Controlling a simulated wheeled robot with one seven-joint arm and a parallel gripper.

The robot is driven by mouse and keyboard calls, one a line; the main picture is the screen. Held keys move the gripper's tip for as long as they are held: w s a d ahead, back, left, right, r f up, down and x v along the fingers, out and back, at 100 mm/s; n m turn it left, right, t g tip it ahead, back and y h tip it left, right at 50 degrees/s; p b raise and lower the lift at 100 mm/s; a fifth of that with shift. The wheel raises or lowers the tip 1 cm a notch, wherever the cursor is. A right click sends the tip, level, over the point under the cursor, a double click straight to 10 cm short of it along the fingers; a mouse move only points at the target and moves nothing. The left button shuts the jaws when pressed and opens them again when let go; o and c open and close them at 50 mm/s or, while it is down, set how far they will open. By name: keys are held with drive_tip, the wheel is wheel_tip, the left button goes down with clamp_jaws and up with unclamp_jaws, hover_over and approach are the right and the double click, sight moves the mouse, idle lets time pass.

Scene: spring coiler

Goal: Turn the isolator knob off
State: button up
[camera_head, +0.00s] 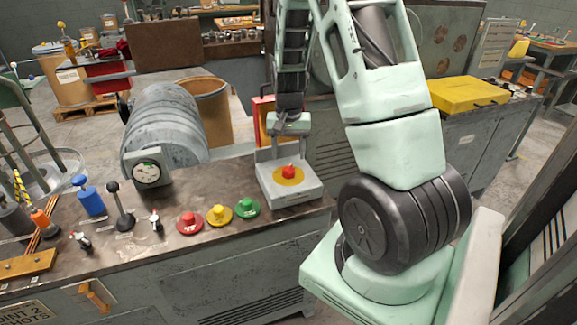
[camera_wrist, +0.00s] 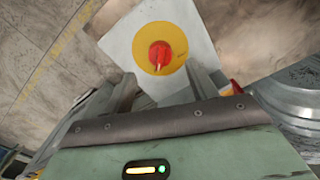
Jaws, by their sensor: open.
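The isolator knob (camera_head: 289,172) is red and sits on a yellow disc on top of a pale grey box (camera_head: 293,194) at the right end of the bench. In the wrist view the knob (camera_wrist: 160,56) shows from above, with its raised grip running roughly up and down the picture. My gripper (camera_head: 287,144) hangs just behind and above the knob in the head view. In the wrist view my gripper (camera_wrist: 156,74) has its fingers spread, one to each lower side of the knob. It is empty, and I see no contact with the knob.
Red (camera_head: 190,222), yellow (camera_head: 219,215) and green (camera_head: 247,208) push buttons line the bench left of the box. A grey coil drum (camera_head: 165,122) lies behind.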

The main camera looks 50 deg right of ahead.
sight(289, 167)
wheel_tip(289, 167, down, 6)
drive_tip(key=shift+r, duration=0.1)
drive_tip(key=shift+c, duration=0.4)
drive_tip(key=c, duration=0.9)
